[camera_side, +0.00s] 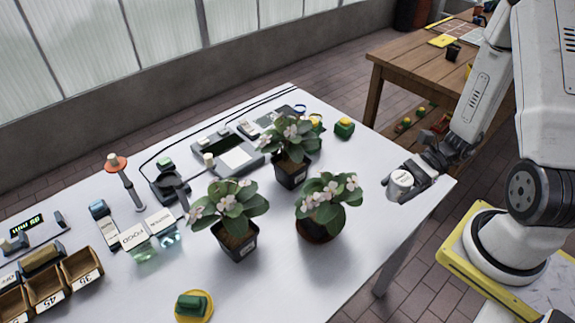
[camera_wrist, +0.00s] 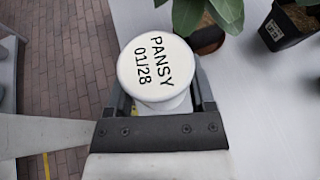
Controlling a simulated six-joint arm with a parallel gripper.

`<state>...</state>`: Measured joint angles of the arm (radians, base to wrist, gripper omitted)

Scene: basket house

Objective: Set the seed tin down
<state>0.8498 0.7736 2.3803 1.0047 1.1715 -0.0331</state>
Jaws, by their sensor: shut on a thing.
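The seed tin (camera_side: 402,182) is a small round white tin with a pale lid. In the wrist view its lid (camera_wrist: 155,66) reads "PANSY 01/28". My gripper (camera_side: 408,180) is shut on the tin at the right end of the white table (camera_side: 350,262). In the wrist view the fingers of my gripper (camera_wrist: 160,98) stand on both sides of the tin. The tin looks close to upright. Whether its base touches the table cannot be told, since the base is hidden.
A potted flowering plant (camera_side: 322,205) stands left of my gripper, with two more beyond it. The table's right edge is close to the tin. Bare tabletop lies in front of the plants.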

